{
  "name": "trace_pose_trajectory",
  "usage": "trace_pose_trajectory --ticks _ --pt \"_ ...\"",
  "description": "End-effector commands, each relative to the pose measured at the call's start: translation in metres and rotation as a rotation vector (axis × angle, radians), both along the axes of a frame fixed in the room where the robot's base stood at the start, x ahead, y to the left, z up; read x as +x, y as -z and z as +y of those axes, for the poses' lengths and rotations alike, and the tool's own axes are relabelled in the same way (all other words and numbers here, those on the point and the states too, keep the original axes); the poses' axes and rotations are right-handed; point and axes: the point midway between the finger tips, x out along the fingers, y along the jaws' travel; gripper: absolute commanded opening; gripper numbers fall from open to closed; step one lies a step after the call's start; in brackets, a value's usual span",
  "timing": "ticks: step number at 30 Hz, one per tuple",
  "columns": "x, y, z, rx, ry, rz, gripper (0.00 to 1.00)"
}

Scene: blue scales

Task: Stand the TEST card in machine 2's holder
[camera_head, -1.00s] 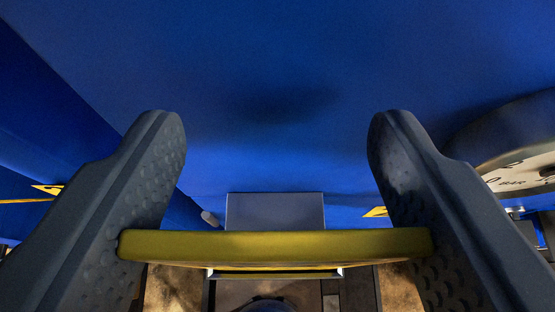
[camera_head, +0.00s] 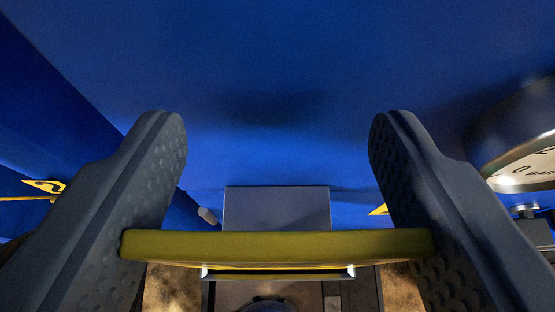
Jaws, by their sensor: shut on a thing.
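My gripper (camera_head: 278,245) is shut on a yellow card (camera_head: 278,244), one finger at each end. I see the card nearly edge-on, so any lettering on it is hidden. Behind and just beyond the card, a grey plate (camera_head: 277,208) stands against the blue machine (camera_head: 280,60). A bright-edged metal lip (camera_head: 278,273) shows just below the card. The plate and lip look like a holder, partly hidden by the card. I cannot tell whether the card touches it.
A round gauge marked BAR (camera_head: 525,165) sticks out at the right. A yellow sign (camera_head: 45,186) with a black mark, partly seen, is at the left. A small pale knob (camera_head: 208,215) is left of the plate. Brown floor (camera_head: 172,288) shows below.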

Motion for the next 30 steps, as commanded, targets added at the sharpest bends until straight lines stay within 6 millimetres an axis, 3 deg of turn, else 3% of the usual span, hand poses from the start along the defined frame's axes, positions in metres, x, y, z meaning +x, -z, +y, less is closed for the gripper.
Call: trace_pose_trajectory --ticks 30 --pt "0.0 0.016 -0.001 0.0 0.001 0.0 0.26"
